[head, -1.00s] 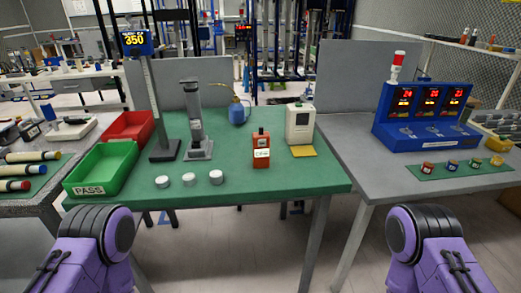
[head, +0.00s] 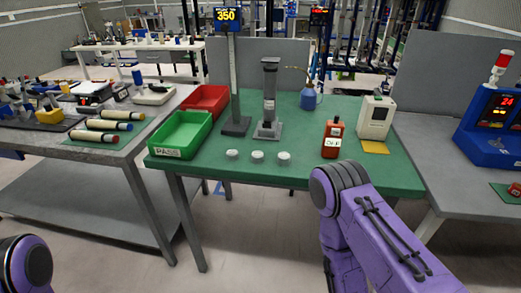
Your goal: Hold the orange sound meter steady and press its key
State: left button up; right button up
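The orange sound meter (head: 332,138) stands upright on the green table mat (head: 210,165), right of the middle of the table, with a white label on its front. Its key is too small to make out. My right arm rises from the bottom right, its purple links in front of the table's near edge; its gripper is not visible. Only a rounded purple part of my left arm shows at the bottom left corner, and the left gripper is out of view. Nothing of mine is seen touching the meter.
Three white discs (head: 257,156) lie near the front edge. A green bin (head: 181,136), red bin (head: 207,102), grey stand (head: 269,104), blue bottle (head: 308,98) and white device (head: 375,118) share the table. A blue panel unit (head: 492,128) stands on the right table.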

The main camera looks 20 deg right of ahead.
aim_at(334, 131)
jog(key=u, duration=0.95)
jog(key=i, duration=1.3)
jog(key=z, duration=3.1)
